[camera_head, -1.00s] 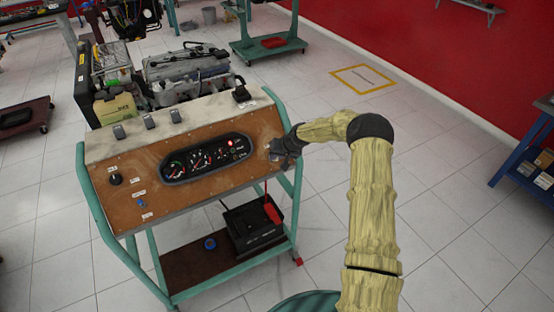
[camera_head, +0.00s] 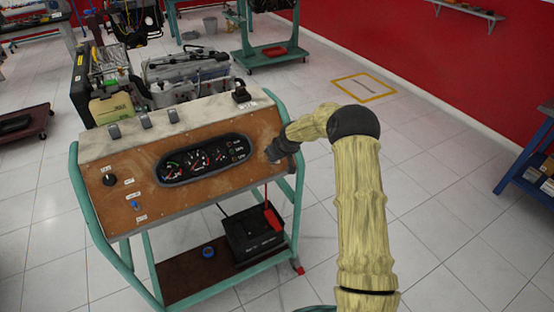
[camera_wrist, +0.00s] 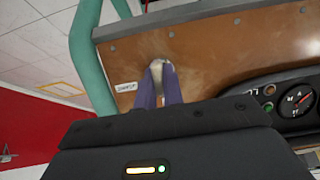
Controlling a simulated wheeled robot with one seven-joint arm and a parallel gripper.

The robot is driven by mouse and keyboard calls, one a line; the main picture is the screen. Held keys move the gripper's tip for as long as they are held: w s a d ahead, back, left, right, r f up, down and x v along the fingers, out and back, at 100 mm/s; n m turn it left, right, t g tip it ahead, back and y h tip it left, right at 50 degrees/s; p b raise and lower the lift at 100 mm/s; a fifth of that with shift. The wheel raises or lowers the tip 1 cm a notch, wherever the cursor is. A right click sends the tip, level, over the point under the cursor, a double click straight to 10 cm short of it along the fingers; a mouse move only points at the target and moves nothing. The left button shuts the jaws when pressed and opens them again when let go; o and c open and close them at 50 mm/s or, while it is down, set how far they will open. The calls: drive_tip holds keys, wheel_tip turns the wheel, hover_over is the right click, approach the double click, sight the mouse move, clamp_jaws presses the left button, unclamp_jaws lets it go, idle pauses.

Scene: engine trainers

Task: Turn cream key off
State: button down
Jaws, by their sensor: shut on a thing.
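The cream key (camera_wrist: 157,66) sits on the brown front panel (camera_wrist: 205,47) in the wrist view. The two fingers of my gripper (camera_wrist: 161,78) are closed on it, one on each side, and hide part of it. In the head view my gripper (camera_head: 271,154) is at the right end of the brown panel (camera_head: 139,195) on the engine trainer, right of the gauge cluster (camera_head: 206,160). The key itself is hidden there by the gripper. No bright red lamp shows in the cluster.
A teal frame tube (camera_head: 297,145) runs close beside my gripper on the right. A black knob (camera_head: 109,180) is at the panel's left. A black battery (camera_head: 252,237) stands on the lower shelf. Clear tiled floor (camera_head: 440,230) lies to the right.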

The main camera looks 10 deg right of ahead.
drive_tip(key=shift+r, duration=0.1)
drive_tip(key=c, duration=1.5)
unclamp_jaws()
drive_tip(key=b+v, duration=0.2)
drive_tip(key=v, duration=1.5)
drive_tip(key=shift+r, duration=0.1)
drive_tip(key=s+m+g, duration=0.1)
drive_tip(key=s, duration=0.9)
drive_tip(key=s+a+m+g+h+p, duration=0.1)
drive_tip(key=s, duration=1)
drive_tip(key=s+a+f+m+g, duration=0.1)
drive_tip(key=s, duration=0.9)
drive_tip(key=shift+s+a+f+m+h, duration=0.15)
drive_tip(key=shift+s+a+m+h, duration=0.05)
drive_tip(key=shift+s+m+h, duration=0.2)
